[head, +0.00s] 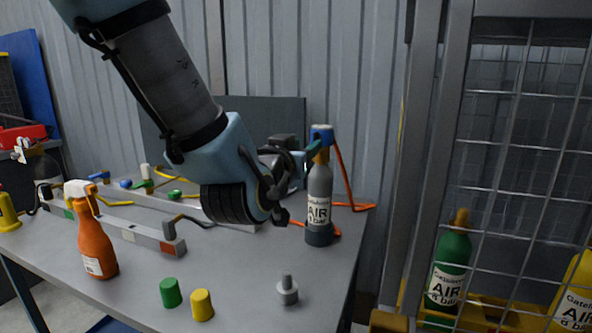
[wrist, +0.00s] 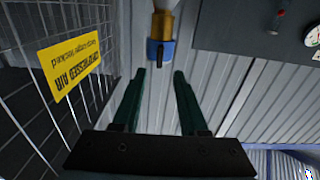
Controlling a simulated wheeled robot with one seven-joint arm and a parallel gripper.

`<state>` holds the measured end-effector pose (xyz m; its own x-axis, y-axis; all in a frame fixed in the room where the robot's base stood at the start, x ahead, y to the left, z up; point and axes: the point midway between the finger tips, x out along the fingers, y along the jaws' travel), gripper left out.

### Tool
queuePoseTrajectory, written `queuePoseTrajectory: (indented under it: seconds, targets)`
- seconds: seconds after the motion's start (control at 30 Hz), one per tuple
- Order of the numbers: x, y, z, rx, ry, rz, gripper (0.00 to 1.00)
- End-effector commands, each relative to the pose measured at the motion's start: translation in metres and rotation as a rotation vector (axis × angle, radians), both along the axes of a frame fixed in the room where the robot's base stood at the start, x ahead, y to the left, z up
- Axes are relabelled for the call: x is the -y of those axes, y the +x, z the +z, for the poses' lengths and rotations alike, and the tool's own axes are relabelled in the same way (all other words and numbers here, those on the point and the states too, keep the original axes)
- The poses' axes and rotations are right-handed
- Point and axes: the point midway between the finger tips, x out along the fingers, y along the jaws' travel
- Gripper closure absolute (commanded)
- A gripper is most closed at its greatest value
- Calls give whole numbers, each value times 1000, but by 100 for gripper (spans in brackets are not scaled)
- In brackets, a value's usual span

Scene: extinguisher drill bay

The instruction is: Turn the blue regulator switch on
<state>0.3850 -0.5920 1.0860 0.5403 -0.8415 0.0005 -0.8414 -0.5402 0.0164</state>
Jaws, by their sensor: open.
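The blue regulator (head: 321,132) sits on top of a grey air bottle (head: 319,188) standing upright at the table's right end. In the wrist view the blue regulator (wrist: 153,50) shows on a brass neck (wrist: 163,24), with a small dark lever on it. My gripper (wrist: 159,73) is open, its two dark green fingers spread just short of the regulator, with nothing between them. In the head view my gripper (head: 314,149) is beside the bottle's top, and my wrist partly hides that area. I cannot tell whether its fingers touch the regulator.
An orange hose (head: 345,173) runs down from the regulator. An orange spray bottle (head: 95,245), green cap (head: 171,292), yellow cap (head: 202,305) and grey fitting (head: 288,291) stand on the table (head: 235,285). A wire cage (head: 520,150) rises at the right, with a yellow sign (wrist: 70,61).

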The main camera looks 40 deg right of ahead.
Motion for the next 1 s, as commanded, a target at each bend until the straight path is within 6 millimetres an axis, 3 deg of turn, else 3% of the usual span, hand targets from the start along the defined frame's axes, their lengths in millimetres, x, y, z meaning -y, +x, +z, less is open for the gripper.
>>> queuePoseTrajectory:
  seconds: [0.6,1.0]
  targets:
    - [-34,-22,-3,2,-1,0,57]
    - [-37,-24,-1,-1,1,1,57]
